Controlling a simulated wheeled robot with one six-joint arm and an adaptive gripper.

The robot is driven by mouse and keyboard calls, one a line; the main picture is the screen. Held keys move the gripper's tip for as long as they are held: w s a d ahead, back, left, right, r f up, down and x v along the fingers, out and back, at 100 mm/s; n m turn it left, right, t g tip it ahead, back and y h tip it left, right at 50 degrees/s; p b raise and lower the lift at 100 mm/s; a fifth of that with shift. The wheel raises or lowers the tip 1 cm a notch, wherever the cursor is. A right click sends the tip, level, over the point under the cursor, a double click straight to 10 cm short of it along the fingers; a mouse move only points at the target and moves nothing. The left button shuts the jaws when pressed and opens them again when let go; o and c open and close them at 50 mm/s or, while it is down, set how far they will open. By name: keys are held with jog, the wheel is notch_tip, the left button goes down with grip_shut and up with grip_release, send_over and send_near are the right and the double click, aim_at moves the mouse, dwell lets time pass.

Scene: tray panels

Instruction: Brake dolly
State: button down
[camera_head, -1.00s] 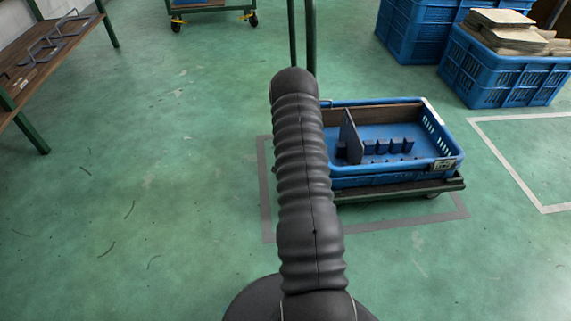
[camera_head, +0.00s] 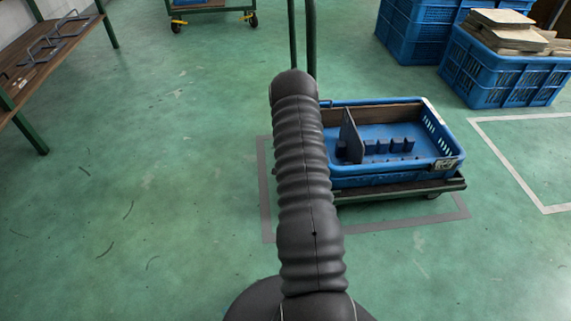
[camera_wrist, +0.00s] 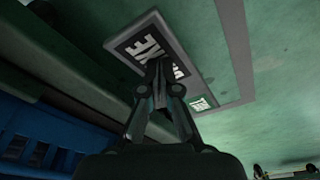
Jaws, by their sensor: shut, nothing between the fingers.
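The dolly (camera_head: 400,190) has a dark green deck and stands inside a grey floor outline. A blue crate (camera_head: 440,165) rides on it. In the wrist view, a grey-edged black plate (camera_wrist: 125,47) with white letters lies ahead of my gripper (camera_wrist: 158,68). The letters "KE" show; my fingers cover part of the plate. My gripper is shut and empty, its tips over the plate in the picture. I cannot tell whether they touch it. In the head view my arm hides my gripper and the dolly's left end.
In the head view, a green upright handle (camera_head: 311,40) rises behind my arm. Blue crates (camera_head: 500,85) stand at the back right, with a white floor outline in front. A wooden bench (camera_head: 40,60) is at left. Another dolly (camera_head: 215,8) stands at the back. Floor at left is clear.

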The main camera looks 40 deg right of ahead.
jog(key=shift+f+b, duration=0.9)
jog(key=shift+f, duration=0.2)
dwell(0.6)
jog(key=shift+r, duration=0.2)
jog(key=shift+r+p, duration=1.3)
jog(key=shift+r, duration=2.05)
